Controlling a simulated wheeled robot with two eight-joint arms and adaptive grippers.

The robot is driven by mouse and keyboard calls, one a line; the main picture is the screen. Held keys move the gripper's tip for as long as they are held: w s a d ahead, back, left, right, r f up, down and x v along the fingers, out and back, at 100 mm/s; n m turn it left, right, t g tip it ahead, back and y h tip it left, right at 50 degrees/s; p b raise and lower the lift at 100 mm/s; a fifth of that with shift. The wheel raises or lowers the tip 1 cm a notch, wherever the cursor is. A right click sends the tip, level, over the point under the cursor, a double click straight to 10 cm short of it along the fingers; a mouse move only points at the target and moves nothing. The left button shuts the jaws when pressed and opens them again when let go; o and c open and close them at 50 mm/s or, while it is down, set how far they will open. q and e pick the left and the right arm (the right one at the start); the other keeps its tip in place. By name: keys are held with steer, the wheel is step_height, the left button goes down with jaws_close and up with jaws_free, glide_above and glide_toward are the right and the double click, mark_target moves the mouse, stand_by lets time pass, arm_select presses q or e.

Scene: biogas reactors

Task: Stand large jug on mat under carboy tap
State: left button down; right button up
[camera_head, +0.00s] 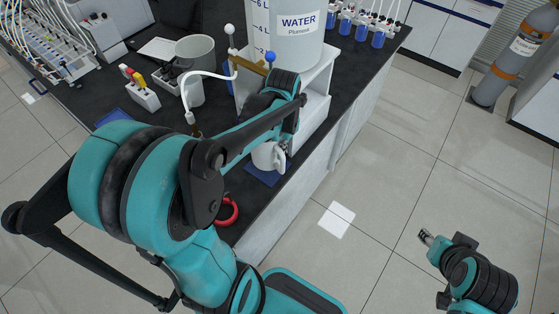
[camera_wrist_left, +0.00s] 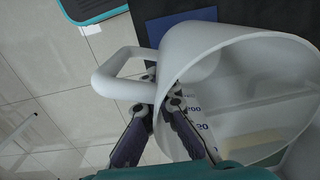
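The large jug (camera_wrist_left: 240,75) is white, with a looped handle (camera_wrist_left: 112,75). In the left wrist view I look into its wide mouth, and blue scale marks show inside. My left gripper (camera_wrist_left: 162,98) has its fingertips close together on the jug where handle and wall meet. In the head view the jug (camera_head: 266,157) shows beneath my left arm, over or on a blue mat (camera_head: 262,176); contact with the mat cannot be told. The carboy (camera_head: 287,42), labelled WATER, stands on a white stand. Its tap is largely hidden by my arm. My right gripper (camera_head: 425,237) is off to the right, empty.
A grey container (camera_head: 195,52), a white bottle rack (camera_head: 140,90) and a white tube (camera_head: 205,76) are left of the carboy. A red ring (camera_head: 228,212) lies near the bench edge. Blue-filled bottles (camera_head: 362,30) stand behind.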

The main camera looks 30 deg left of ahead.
arm_select(q)
steer(key=shift+w+f, duration=0.2)
steer(key=shift+f+b, duration=0.9)
steer(key=shift+f, duration=0.95)
steer(key=shift+f, duration=0.2)
steer(key=c, duration=1.7)
jaws_free()
step_height(320, 180, up, 7)
steer(key=p, duration=0.3)
steer(key=shift+r, duration=0.5)
